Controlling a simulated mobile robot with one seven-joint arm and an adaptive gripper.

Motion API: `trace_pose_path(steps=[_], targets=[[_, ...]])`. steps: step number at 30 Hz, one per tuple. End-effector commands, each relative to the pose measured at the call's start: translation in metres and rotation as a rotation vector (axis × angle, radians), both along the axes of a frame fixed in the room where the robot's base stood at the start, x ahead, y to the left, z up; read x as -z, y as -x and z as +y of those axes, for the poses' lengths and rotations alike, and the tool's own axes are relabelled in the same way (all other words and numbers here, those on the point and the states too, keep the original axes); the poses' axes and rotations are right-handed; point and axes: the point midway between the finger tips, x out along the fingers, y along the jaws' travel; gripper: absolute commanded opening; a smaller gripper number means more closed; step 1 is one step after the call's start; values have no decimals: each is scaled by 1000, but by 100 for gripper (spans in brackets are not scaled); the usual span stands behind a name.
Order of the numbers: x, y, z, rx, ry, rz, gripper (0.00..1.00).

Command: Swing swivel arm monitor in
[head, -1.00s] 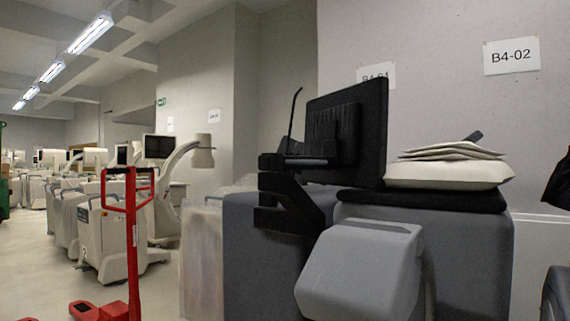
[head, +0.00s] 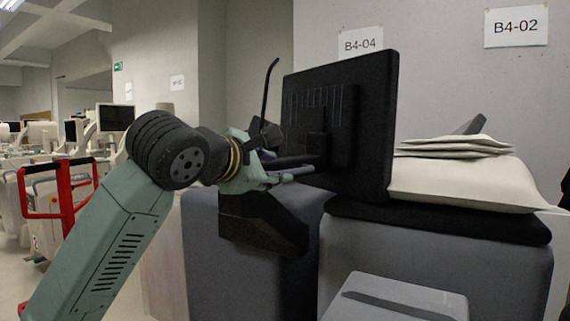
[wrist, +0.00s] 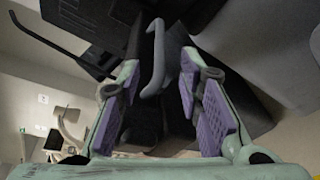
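The swivel arm monitor (head: 373,125) is a black screen seen from its back. It stands upright on a black bracket (head: 262,222) at the side of a grey covered cart. A slim grey handle (head: 298,173) sticks out below the screen's left side. My gripper (head: 272,180) is at this handle, left of the screen. In the wrist view my gripper (wrist: 158,82) is open, with purple pads on both sides. The grey handle (wrist: 156,55) lies between the fingers, with visible gaps to the pads. The screen's front is hidden.
White pillows or folded covers (head: 465,180) lie on a black pad right of the monitor. A red hand truck (head: 62,210) and several pale carts stand at the left. The wall is behind the monitor.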

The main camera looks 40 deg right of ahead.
Motion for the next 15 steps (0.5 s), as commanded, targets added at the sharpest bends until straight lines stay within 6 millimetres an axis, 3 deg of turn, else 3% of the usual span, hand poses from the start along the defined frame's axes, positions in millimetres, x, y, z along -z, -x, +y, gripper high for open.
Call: trace_pose_path(steps=[15], targets=[[16,-39,-74,-2,-3,2,33]])
